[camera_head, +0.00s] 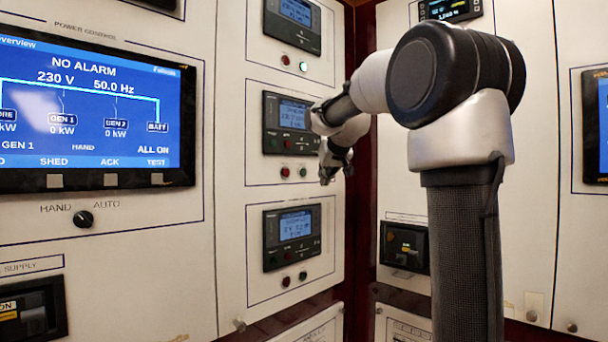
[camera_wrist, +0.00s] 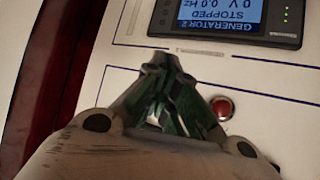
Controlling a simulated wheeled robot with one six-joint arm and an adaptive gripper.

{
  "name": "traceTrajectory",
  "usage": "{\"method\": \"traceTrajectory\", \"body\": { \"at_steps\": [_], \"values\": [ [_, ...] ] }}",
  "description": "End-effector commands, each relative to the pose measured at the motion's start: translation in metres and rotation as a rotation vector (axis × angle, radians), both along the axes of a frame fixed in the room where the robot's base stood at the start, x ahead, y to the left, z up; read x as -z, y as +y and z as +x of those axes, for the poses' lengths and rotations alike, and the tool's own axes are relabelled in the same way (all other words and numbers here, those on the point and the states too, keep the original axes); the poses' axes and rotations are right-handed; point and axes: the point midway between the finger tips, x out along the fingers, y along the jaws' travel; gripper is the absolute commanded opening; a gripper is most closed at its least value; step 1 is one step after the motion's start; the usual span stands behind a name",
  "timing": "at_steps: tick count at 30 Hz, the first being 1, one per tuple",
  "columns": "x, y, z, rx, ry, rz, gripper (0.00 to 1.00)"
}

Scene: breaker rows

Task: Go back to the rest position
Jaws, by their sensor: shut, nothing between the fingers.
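My gripper (camera_head: 326,178) is shut and empty. In the head view it hangs at the end of my bent arm, beside the right edge of the middle controller (camera_head: 271,125) and its buttons. In the wrist view my gripper (camera_wrist: 160,62) has its fingers together, with a red button (camera_wrist: 222,107) just to their right. The controller screen (camera_wrist: 222,14) appears upside down there and reads Generator 2, stopped, 0 V, 0.0 Hz. I cannot tell whether the fingers touch the panel.
A top controller (camera_head: 292,22) and a bottom controller (camera_head: 292,237) share the left cabinet. A large blue screen (camera_head: 90,110) reads NO ALARM, above a HAND/AUTO knob (camera_head: 83,219). A dark device (camera_head: 404,246) is on the right panel, behind my arm.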

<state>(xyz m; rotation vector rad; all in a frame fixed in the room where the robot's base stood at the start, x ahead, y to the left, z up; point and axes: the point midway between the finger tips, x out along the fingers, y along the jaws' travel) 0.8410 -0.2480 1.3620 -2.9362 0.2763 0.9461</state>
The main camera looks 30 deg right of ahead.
Motion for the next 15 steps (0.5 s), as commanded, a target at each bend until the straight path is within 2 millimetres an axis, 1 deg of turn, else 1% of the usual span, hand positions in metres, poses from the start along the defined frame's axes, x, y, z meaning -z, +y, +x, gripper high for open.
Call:
{"method": "traceTrajectory", "body": {
  "at_steps": [12,14,15],
  "values": [
    [0.0,0.0,0.0,-0.001,0.002,-0.001,0.0],
    [0.004,0.0,-0.003,-0.002,0.022,-0.001,0.0],
    [0.013,0.001,-0.006,-0.003,0.049,0.004,0.0]
  ]
}}
